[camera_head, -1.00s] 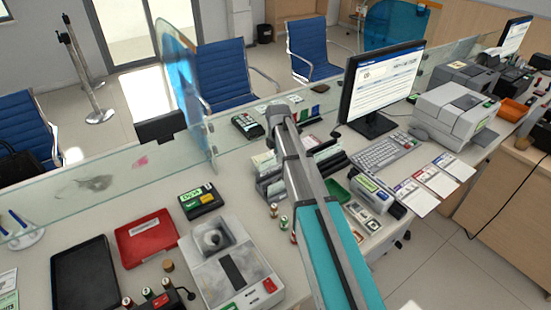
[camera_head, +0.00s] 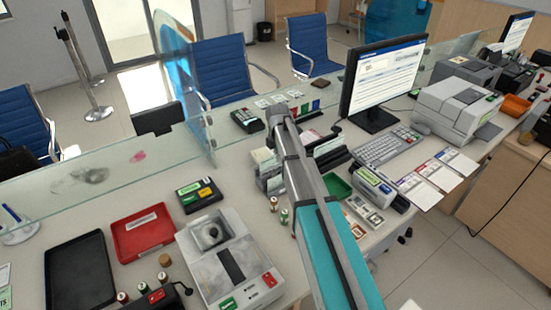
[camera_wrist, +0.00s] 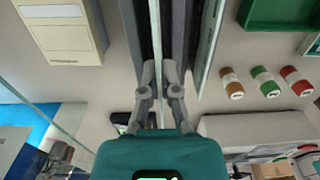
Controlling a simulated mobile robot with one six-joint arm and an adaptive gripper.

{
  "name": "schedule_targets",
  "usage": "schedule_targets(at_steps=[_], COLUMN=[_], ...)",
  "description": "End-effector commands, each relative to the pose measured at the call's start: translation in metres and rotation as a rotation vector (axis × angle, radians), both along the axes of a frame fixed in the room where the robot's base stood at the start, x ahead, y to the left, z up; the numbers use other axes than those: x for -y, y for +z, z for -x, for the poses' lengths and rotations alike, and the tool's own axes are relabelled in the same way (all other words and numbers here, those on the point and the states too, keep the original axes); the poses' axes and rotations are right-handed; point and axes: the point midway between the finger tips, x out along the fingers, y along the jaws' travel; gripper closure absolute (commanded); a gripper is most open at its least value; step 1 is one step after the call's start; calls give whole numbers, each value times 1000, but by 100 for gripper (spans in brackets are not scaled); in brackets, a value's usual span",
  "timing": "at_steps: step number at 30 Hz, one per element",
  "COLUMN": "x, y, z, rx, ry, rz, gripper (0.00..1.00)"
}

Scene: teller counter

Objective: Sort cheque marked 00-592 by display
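The monitor (camera_head: 384,78) stands on the counter with a lit page; its text is too small to read. Dark upright racks with papers stand on both sides of my arm in the head view, one at left (camera_head: 268,172) and one at right (camera_head: 330,152). My gripper (camera_wrist: 159,68) is hidden behind my arm in the head view. In the wrist view its two fingers are close together, with a thin pale upright edge (camera_wrist: 155,30) between them, among dark upright plates. I cannot tell whether the fingers press on it. No 00-592 marking is readable.
A glass screen (camera_head: 100,180) runs along the counter's far side. A red tray (camera_head: 143,235), dark tray (camera_head: 80,272) and grey machine (camera_head: 228,262) lie left. Keyboard (camera_head: 388,147), coloured-edge cards (camera_head: 440,175) and a printer (camera_head: 455,108) lie right. Small rolls (camera_wrist: 265,82) stand beside the rack.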

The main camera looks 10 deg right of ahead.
Motion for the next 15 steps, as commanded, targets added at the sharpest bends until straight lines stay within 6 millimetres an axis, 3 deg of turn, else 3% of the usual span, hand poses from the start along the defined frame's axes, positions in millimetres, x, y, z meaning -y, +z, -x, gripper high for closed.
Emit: schedule_targets(at_steps=[15], x=[0], y=[-7], z=[0], rx=[0], ry=[0], rz=[0], gripper=[100])
